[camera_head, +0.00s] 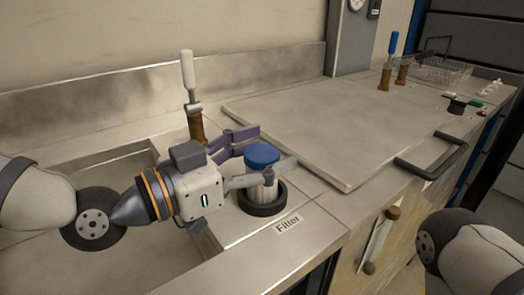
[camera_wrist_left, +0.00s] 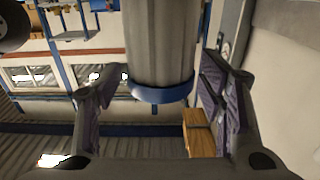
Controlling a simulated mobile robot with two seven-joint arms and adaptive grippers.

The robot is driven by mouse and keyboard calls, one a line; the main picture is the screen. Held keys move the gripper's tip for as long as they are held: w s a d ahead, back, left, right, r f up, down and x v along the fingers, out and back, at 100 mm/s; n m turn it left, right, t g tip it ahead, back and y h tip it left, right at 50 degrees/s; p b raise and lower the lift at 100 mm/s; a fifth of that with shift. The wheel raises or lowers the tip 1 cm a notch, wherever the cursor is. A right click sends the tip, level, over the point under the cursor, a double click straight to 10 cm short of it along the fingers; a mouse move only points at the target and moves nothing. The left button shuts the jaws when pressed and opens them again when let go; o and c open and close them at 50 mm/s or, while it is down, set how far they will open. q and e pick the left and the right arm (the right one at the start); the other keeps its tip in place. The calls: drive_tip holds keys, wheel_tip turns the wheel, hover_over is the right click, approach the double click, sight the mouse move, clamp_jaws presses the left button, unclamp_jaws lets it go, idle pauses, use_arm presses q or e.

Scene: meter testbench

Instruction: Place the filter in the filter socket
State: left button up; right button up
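The filter, a grey cylinder with a blue cap (camera_head: 262,155), stands upright at the black ring of the filter socket (camera_head: 262,209). Its lower end appears to be inside the ring, but I cannot tell how deep it sits. My left gripper (camera_head: 262,158) reaches in from the left with one finger on each side of the filter. In the left wrist view the filter (camera_wrist_left: 160,50) lies between the spread fingers, with a clear gap on its left side. The left gripper is open around it. My right gripper is out of view.
A "Filter" label (camera_head: 288,224) is in front of the socket. A white-topped valve handle (camera_head: 188,75) stands behind my gripper. A sink (camera_head: 90,170) is at left, a raised metal plate (camera_head: 330,125) at right. A wire basket (camera_head: 440,72) is at the far right.

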use_arm(q)
drive_tip(key=shift+r, duration=0.25)
drive_tip(key=p+v, duration=0.1)
drive_tip(key=v, duration=1.1)
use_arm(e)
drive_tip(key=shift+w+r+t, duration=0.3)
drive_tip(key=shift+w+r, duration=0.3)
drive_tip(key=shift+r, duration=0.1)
use_arm(q)
drive_tip(key=shift+f, duration=0.1)
